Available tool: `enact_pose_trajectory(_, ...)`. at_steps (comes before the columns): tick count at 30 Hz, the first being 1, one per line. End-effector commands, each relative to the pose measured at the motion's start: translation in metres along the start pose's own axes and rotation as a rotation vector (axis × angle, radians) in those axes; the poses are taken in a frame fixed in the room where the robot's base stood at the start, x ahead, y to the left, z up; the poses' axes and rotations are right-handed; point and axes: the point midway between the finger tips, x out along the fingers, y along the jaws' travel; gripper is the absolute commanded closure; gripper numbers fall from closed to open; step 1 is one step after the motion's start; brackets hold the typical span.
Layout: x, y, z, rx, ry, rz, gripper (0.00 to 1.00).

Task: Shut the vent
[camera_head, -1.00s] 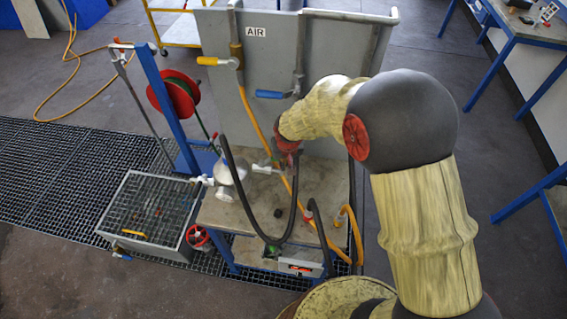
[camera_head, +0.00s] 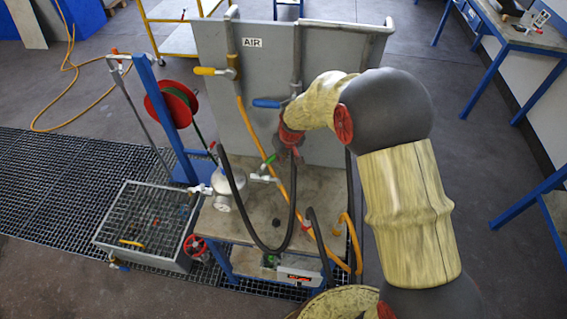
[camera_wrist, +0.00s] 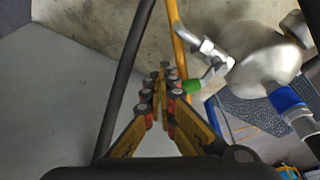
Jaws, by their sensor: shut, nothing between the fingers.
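A silver vessel (camera_head: 224,183) stands on the bench, with a small valve and its green lever (camera_head: 268,160) on its right side. The wrist view shows the vessel (camera_wrist: 268,66) at the upper right and the green lever (camera_wrist: 191,86) just right of my fingertips. I cannot tell whether the lever touches a finger. My gripper (camera_wrist: 162,82) is shut and empty, its fingers together. In the head view the red wrist part of my arm shows beside the valve, and the fingers are hard to make out. No label marks the vent.
A black hose (camera_head: 234,195) loops in front of the vessel, and an orange hose (camera_head: 247,118) runs down close by. A grey panel (camera_head: 330,75) with yellow and blue valve handles stands behind. A grated tank (camera_head: 150,225) is at the left.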

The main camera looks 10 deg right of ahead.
Motion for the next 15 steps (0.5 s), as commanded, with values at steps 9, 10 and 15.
enact_pose_trajectory(9, 0.011, 0.0, -0.023, -0.257, 0.002, -0.079, 1.0)
enact_pose_trajectory(10, 0.011, 0.0, -0.025, -0.279, 0.002, -0.086, 1.0)
enact_pose_trajectory(15, 0.014, -0.003, -0.034, -0.393, 0.001, -0.122, 1.0)
